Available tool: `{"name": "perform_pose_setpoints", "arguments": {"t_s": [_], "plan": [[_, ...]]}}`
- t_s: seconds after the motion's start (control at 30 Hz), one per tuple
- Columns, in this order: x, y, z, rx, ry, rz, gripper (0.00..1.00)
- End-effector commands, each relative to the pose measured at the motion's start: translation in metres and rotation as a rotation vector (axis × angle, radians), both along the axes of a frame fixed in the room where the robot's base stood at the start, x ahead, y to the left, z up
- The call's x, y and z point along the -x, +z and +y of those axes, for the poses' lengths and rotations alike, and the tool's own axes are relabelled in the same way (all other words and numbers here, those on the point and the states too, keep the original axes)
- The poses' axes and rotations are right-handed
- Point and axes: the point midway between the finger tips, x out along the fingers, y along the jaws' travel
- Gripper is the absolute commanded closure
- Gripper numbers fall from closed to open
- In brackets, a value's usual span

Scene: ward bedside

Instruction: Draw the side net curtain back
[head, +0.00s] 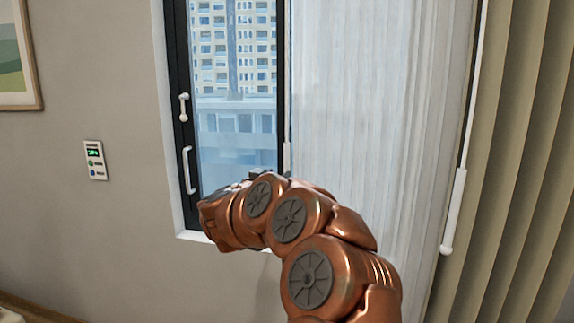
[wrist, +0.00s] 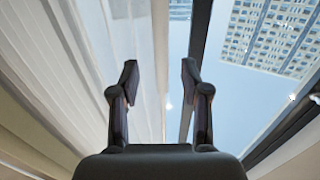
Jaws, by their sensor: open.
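The white net curtain (head: 375,110) hangs over the right part of the window, its free edge near the middle of the glass. A slim white pull wand (head: 287,156) hangs along that edge. My gripper (head: 257,175) is just below and left of the wand's lower end, largely hidden by my arm. In the wrist view my gripper (wrist: 158,78) is open, with nothing clearly held between the fingers. The net curtain (wrist: 95,70) fills the left there, its edge running between the fingertips. I cannot tell whether a finger touches it.
A beige heavy curtain (head: 520,170) hangs at the right, with another white wand (head: 454,212) by its edge. The dark window frame (head: 180,130) has two white handles (head: 188,170) at the left. A small control panel (head: 95,160) is on the wall.

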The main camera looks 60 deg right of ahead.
Motion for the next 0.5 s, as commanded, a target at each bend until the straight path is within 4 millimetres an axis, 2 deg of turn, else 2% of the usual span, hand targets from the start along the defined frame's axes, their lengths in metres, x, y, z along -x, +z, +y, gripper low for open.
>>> {"name": "perform_pose_setpoints", "arguments": {"t_s": [0.17,0.5], "plan": [[-0.002,0.001,-0.011,0.000,0.000,-0.001,0.54],[-0.009,0.000,-0.053,-0.001,0.001,0.000,0.54]]}}
